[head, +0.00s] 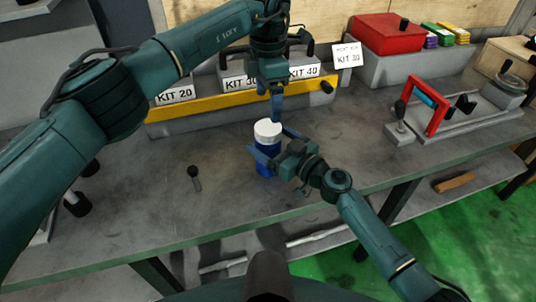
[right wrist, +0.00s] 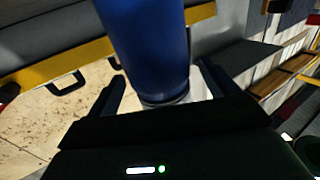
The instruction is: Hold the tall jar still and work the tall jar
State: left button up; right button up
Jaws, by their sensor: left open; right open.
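The tall jar (head: 267,163) is blue with a white lid (head: 267,129) and stands upright on the grey bench. In the right wrist view the blue jar (right wrist: 148,45) fills the space between the fingers. My right gripper (head: 272,147) is open and comes in from the front right, with one finger on each side of the jar's upper body; I cannot tell whether they touch it. My left gripper (head: 276,107) is open and points down just above the lid. Its fingers overlap in this view, and the gap to the lid is unclear.
Behind the jar stand grey bins labelled KIT with a yellow rail (head: 215,103). A small black knob on a stem (head: 194,173) is left of the jar. A red-handled fixture (head: 430,107) and a red box (head: 388,33) are at right. The bench front is mostly clear.

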aim_at(268, 127)
jog(key=shift+w+a, duration=0.3)
jog(key=c, duration=1.5)
pick_arm(q)
jog(key=shift+m, duration=0.3)
pick_arm(e)
jog(key=shift+c, duration=1.4)
pick_arm(q)
jog(key=m, duration=0.4)
jog(key=shift+m, duration=0.3)
pick_arm(e)
grip_shut()
pick_arm(q)
jog(key=m, duration=1.2)
jog(key=shift+m, duration=0.3)
jog(key=shift+f, duration=4)
